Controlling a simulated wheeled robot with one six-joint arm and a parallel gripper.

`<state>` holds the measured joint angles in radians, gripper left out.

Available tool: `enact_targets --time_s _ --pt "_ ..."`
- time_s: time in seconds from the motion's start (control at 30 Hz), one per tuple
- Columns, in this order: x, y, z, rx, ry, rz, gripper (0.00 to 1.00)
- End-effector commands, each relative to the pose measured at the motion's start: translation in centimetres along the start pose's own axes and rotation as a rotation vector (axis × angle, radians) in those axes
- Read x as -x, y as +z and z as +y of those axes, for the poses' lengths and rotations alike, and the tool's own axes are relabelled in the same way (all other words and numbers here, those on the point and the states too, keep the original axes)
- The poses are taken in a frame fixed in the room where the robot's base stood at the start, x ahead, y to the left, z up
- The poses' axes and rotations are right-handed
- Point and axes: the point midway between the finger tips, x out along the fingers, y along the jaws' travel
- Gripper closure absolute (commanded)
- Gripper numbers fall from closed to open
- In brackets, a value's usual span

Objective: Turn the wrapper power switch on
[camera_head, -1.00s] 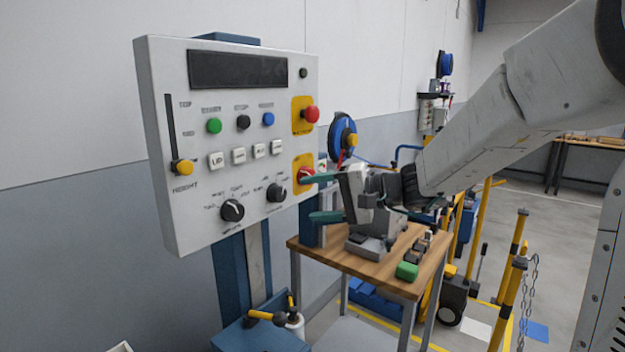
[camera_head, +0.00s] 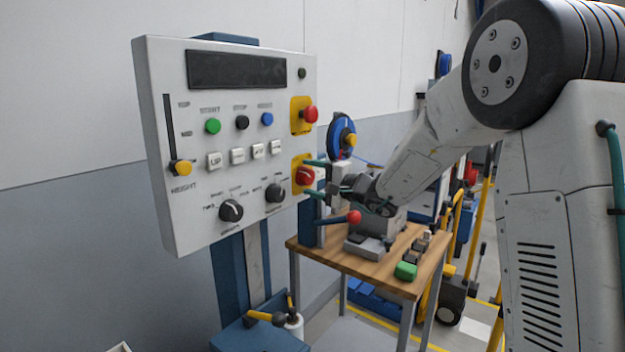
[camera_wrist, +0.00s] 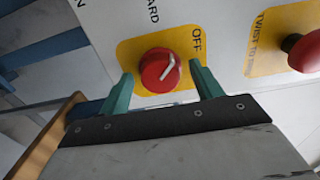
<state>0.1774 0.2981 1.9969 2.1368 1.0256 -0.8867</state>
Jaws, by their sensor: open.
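The wrapper control panel (camera_head: 210,130) is a light grey box on a blue post. Its power switch (camera_head: 304,176) is a red rotary knob on a yellow plate at the panel's lower right edge. In the wrist view the red knob (camera_wrist: 160,70) has a white pointer line slanting up to the right, toward the word OFF. My gripper (camera_head: 315,178) is open, with green fingers facing the panel. In the wrist view its fingertips (camera_wrist: 160,77) stand to the left and right of the knob, with gaps showing. I cannot tell how deep they reach around it.
A red emergency button (camera_head: 310,114) on yellow sits above the switch; it also shows at the right of the wrist view (camera_wrist: 304,50). Two black dials sit left of the switch. A wooden table (camera_head: 340,258) with small items stands below my gripper.

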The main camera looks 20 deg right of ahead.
Motion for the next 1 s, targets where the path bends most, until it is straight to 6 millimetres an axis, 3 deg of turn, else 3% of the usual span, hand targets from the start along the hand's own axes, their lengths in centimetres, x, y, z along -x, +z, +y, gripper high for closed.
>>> enact_targets --time_s 0.23,0.4,0.77,1.0 --pt "-0.09 -0.02 -0.01 0.0 0.0 0.0 0.35" --pt "-0.08 -0.03 0.0 0.0 0.0 0.0 0.8" --pt "-0.08 -0.02 0.0 -0.032 0.0 0.0 0.8" --pt "-0.08 -0.01 0.01 -0.161 0.0 0.0 0.8"
